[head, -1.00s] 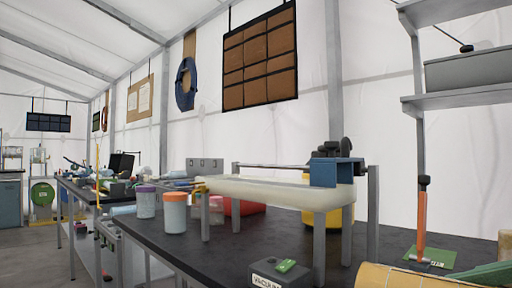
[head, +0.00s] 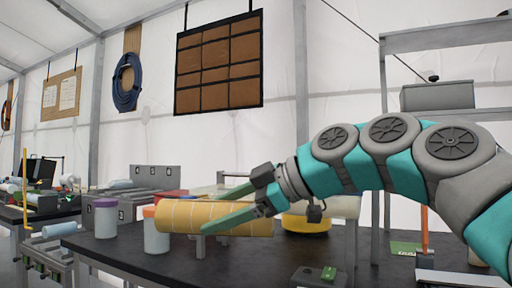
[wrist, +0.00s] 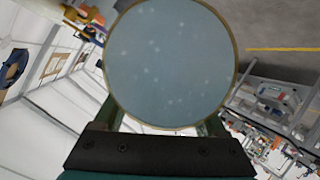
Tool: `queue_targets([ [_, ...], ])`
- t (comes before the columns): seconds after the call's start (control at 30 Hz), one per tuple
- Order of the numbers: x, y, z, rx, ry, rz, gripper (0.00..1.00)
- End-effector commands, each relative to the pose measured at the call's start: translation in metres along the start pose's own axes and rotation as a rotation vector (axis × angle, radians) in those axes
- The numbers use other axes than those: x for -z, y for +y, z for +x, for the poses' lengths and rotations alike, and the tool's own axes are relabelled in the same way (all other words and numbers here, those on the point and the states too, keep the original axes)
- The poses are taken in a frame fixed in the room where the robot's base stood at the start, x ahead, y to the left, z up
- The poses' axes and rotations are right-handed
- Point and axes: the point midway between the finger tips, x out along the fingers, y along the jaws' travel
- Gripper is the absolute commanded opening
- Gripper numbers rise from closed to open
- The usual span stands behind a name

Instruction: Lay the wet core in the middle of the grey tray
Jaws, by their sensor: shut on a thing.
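The wet core is a tan cylinder (head: 185,215) with thin pale lines, lying roughly level across the picture in the head view. My gripper (head: 212,214) is shut on it near its right part, one green finger on the far side and one on the near side. In the wrist view, the core's round blue-grey end face (wrist: 170,62) with a tan rim fills the upper middle and hides most of what lies beyond. I cannot make out the grey tray for certain.
A black bench top (head: 255,255) lies below the core. A purple-lidded jar (head: 105,220) stands left of it, and a labelled grey box (head: 318,276) sits at the front. A grey shelf (head: 440,115) stands at the right. A cluttered bench (head: 40,210) is at far left.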

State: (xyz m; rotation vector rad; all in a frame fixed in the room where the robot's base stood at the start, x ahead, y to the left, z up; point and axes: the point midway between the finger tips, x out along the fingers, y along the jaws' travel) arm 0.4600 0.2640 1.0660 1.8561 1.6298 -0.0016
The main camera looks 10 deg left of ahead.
Motion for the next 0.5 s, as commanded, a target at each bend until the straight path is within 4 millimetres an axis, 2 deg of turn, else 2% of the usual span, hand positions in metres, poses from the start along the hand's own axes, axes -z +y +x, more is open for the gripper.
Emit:
queue_targets([
  [0.03, -0.004, 0.025, -0.006, -0.049, -0.022, -0.015, 0.00],
  [0.2, -0.012, 0.094, -0.021, -0.184, -0.081, -0.089, 0.00],
  [0.4, -0.019, 0.161, -0.038, -0.315, -0.146, -0.197, 0.00],
  [0.5, -0.022, 0.188, -0.045, -0.368, -0.172, -0.252, 0.00],
])
